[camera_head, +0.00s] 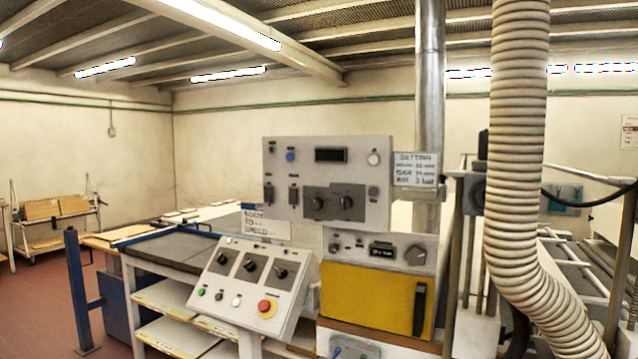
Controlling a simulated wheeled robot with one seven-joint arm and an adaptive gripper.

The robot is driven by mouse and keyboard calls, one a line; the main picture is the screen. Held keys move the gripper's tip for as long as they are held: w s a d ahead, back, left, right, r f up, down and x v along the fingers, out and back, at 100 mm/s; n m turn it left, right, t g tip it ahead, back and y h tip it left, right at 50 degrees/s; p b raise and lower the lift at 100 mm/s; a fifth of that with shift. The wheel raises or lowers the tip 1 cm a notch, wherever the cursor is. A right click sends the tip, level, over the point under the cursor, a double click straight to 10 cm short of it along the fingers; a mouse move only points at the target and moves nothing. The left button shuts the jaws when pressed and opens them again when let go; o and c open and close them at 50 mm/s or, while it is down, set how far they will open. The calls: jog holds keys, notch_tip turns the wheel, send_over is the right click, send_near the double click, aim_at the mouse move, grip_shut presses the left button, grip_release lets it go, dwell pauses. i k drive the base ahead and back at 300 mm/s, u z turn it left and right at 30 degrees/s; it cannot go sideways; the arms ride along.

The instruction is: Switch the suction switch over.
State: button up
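A grey upper control panel (328,163) stands at the middle of the head view. It has two dark switches at its left, a left one (269,194) and a right one (293,194), and two black rotary knobs on a dark plate (334,203). A sloped grey console (243,306) below it to the left has several dark rotary switches, small buttons and a red emergency button (266,308). The labels are too small to read, so I cannot tell which control is the suction switch or its position. My gripper is not in view.
A yellow-fronted unit (368,300) with a black handle sits under the panel. A ribbed hose (518,150) and a metal pipe (430,90) stand to the right. A flat grey table (172,250) lies at the left, with a blue post (77,285). Open floor shows at far left.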

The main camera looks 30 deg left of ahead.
aim_at(293, 193)
jog(key=k, duration=1.3)
jog(key=u, duration=0.65)
jog(key=i, duration=0.6)
jog(key=u, duration=0.65)
jog(key=i, duration=0.8)
jog(key=z, duration=0.15)
